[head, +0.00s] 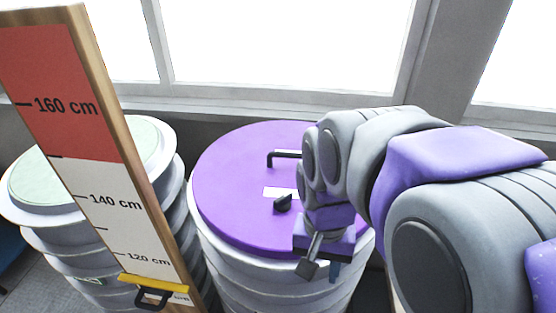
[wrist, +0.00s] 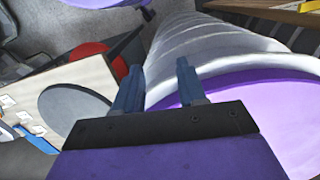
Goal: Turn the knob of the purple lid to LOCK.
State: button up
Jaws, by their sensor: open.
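The purple lid (head: 235,180) sits on top of a white ribbed drum (head: 250,275). Its small black knob (head: 283,204) stands near the lid's middle, beside a white label (head: 278,192) whose writing is too small to read. A black bar handle (head: 285,154) is behind the knob, partly hidden by my arm. My gripper (head: 321,268) is at the lid's front right edge, pointing down, apart from the knob. In the wrist view my gripper (wrist: 158,72) has its two blue fingers apart with nothing between them. A purple surface (wrist: 260,105) and ribbed drum side (wrist: 215,45) show there; the knob does not.
A height board (head: 105,200) with red and white bands stands left of the drum. Another stack with a pale green top (head: 40,178) is behind it. Windows are at the back. The wrist view shows a pale panel with a grey disc (wrist: 75,112) at left.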

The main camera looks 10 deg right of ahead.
aim_at(283, 196)
jog(key=w+a+r+m+t+p, duration=0.1)
jog(key=w+a+r+m+p, duration=0.1)
jog(key=w+r+m+p, duration=0.5)
jog(key=w+a+r+p, duration=0.2)
jog(key=w+r+p, duration=0.2)
jog(key=w+r, duration=0.75)
jog(key=shift+m, duration=0.3)
jog(key=f+p, duration=0.1)
jog(key=f, duration=0.4)
jog(key=f+p, duration=0.1)
jog(key=f, duration=0.5)
jog(key=f+p, duration=0.1)
jog(key=f, duration=0.5)
jog(key=shift+s+d, duration=0.25)
jog(key=shift+s, duration=0.1)
jog(key=shift+c, duration=0.3)
grip_shut()
